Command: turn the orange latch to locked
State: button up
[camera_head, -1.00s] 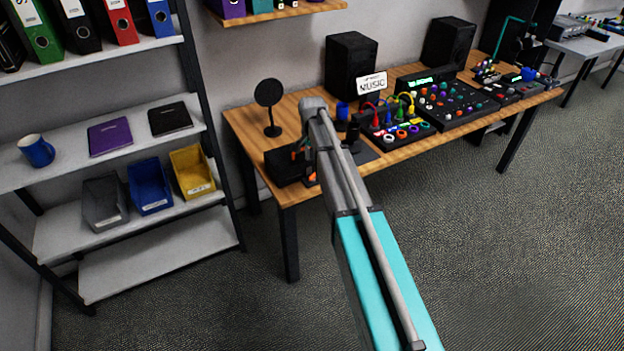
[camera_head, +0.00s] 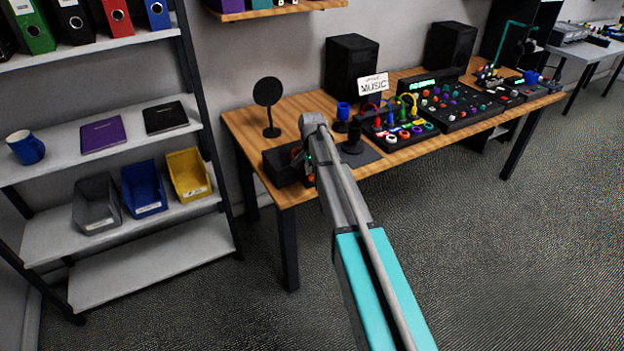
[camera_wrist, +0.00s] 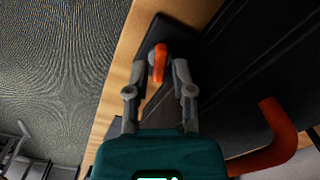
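The orange latch (camera_wrist: 158,62) sits on a dark plate in the wrist view, at the edge of a black case (camera_wrist: 222,90). The latch points roughly up and down in that picture. My gripper (camera_wrist: 160,68) is open, with one grey finger on each side of the latch. Gaps show beside the latch, so the fingers do not look closed on it. In the head view the black case (camera_head: 281,167) is at the left front corner of the wooden table, and my arm hides my gripper and most of the latch area.
A bent orange-red handle (camera_wrist: 272,138) stands on the case to the right of my gripper. A shelf (camera_head: 120,220) stands left.

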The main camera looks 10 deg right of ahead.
jog(key=shift+f+b, duration=0.45)
jog(key=shift+f, duration=0.2)
